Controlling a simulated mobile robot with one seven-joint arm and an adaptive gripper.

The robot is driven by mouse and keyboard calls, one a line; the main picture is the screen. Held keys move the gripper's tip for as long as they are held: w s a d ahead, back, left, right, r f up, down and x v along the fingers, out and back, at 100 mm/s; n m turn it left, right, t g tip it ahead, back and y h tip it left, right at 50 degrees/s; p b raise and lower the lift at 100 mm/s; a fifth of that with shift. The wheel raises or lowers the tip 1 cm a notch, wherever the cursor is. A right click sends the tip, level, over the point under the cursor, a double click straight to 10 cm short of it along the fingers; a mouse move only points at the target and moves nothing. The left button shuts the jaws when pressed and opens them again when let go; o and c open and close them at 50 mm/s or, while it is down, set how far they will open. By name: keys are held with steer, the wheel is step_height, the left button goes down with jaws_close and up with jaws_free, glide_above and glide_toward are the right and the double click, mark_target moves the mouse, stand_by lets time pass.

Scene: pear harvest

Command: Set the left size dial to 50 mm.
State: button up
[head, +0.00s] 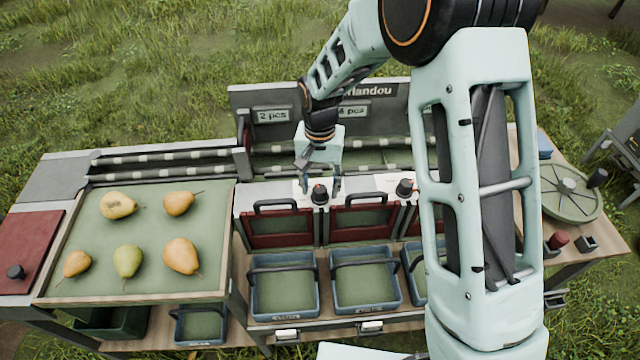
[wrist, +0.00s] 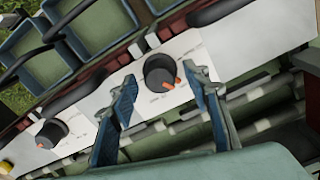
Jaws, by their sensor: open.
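The left size dial (head: 319,196) is a dark round knob with an orange mark, on a white panel above the left red gate. In the wrist view the left dial (wrist: 159,72) lies between my fingertips, its orange mark at its lower right; the scale print is too small to read. My gripper (head: 320,184) is open and empty, pointing down at this dial. In the wrist view its blue-padded fingers (wrist: 162,84) flank the knob with gaps; I cannot tell how high above the panel they are. The right size dial (head: 404,188) also shows in the wrist view (wrist: 51,133).
Black handles stand on the red gates (head: 278,240) just in front of the dials. Blue bins (head: 284,314) sit below. A tray (head: 146,286) with several pears lies at the left. Rollers (head: 165,155) run behind. My arm covers the right of the bench.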

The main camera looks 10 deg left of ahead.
steer(key=shift+c, duration=0.2)
steer(key=c, duration=1.1)
steer(key=shift+n, duration=0.4)
steer(key=n+b, duration=0.2)
steer(key=n, duration=0.2)
steer(key=shift+n, duration=0.4)
steer(key=n, duration=0.6)
steer(key=shift+w+b, duration=0.1)
steer(key=shift+b, duration=0.2)
steer(key=o, duration=1.1)
